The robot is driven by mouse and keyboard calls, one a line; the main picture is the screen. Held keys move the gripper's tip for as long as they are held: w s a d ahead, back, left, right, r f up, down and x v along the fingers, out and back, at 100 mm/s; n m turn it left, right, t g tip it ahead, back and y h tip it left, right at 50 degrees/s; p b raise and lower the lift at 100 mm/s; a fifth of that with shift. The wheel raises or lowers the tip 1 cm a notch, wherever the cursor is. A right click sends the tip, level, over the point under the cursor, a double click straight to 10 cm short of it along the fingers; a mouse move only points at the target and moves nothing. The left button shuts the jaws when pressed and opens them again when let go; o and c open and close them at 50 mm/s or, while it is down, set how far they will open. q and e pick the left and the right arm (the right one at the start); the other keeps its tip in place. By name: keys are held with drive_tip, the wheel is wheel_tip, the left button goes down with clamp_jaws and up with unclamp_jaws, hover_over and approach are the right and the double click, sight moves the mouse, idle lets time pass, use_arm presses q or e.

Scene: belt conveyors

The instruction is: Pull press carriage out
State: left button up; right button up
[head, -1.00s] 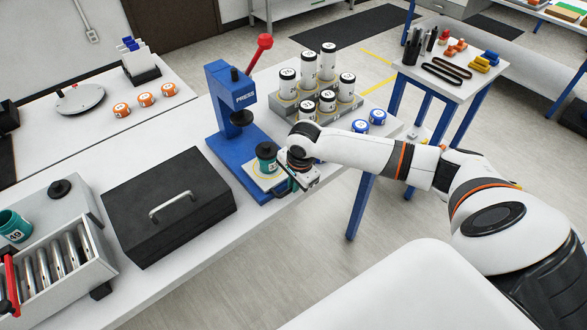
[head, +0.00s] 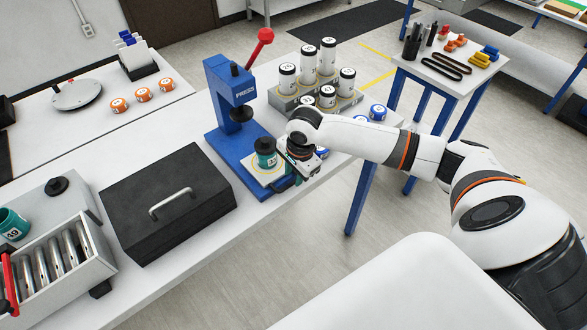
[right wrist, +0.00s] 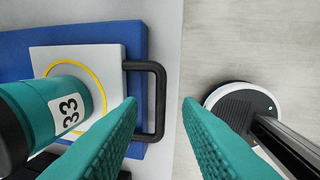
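The blue press (head: 226,95) with a red-knobbed lever stands on the bench. Its white carriage plate (right wrist: 110,58) with a yellow ring sits in front on the blue base. A teal container (right wrist: 68,106) labelled 33, with a dark top, stands on the plate; it also shows in the head view (head: 266,153). The carriage's black U-shaped handle (right wrist: 160,100) sticks out from the front edge. My right gripper (right wrist: 160,103) is open, and the handle's outer bar appears between its teal fingertips. I cannot tell whether they touch it. My left gripper is not in view.
A black case (head: 170,205) stands left of the press. White-and-black canisters (head: 308,60) stand in a grey rack behind my right gripper, near a blue-and-white can (head: 378,111). Open floor (head: 305,235) lies in front of the bench edge.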

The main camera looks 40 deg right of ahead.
wheel_tip(320, 180, up, 9)
drive_tip(key=s, duration=0.1)
drive_tip(key=shift+s+b, duration=0.3)
drive_tip(key=shift+b, duration=0.15)
drive_tip(key=shift+d+r, duration=0.1)
